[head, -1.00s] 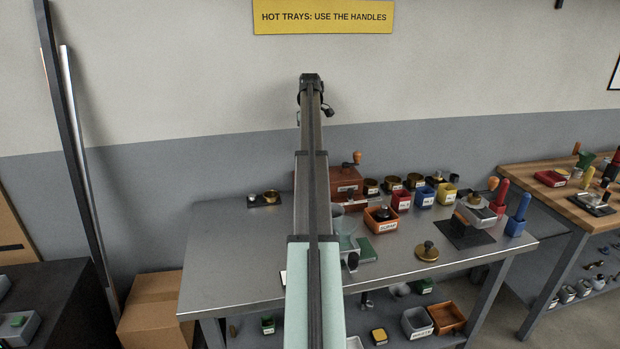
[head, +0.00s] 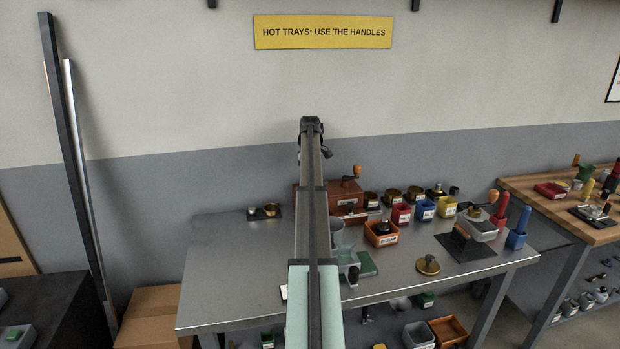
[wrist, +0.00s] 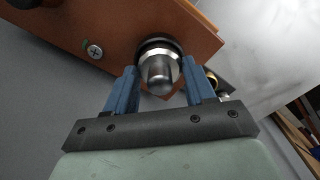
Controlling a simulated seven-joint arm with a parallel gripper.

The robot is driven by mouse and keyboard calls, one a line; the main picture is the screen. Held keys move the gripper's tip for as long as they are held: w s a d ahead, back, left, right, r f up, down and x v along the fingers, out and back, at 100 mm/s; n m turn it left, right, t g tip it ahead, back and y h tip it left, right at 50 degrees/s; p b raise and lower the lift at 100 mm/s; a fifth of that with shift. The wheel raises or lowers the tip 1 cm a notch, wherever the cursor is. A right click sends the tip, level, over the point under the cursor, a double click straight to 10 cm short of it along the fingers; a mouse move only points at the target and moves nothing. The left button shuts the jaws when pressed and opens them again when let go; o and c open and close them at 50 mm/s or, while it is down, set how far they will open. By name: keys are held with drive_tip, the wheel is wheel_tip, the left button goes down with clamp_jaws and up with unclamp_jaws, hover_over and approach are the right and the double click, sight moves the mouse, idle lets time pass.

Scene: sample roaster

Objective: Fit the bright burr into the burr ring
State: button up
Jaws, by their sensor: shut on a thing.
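In the wrist view my gripper (wrist: 160,66) has its two blue fingers on either side of a shiny steel burr (wrist: 160,76), shut on it. Past the burr, a dark round band (wrist: 157,43) lies against the brown body of a box-like grinder (wrist: 60,22). I cannot tell whether this band is the burr ring, or whether the burr touches it. In the head view my arm hides the gripper and the burr. The grinder (head: 345,194), with its crank, stands at the back of the steel table, partly behind my arm.
Right of the grinder stand several brass cups (head: 393,195) and red, blue and yellow bins (head: 423,211). An orange bin (head: 381,234) holds a dark piece. A dark plate with a brass ring (head: 270,210) lies at the back left. The table's left front is clear (head: 235,280).

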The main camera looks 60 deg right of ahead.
drive_tip(key=shift+f, duration=0.25)
drive_tip(key=o, duration=1.3)
wheel_tip(320, 180, up, 12)
drive_tip(key=shift+r, duration=0.2)
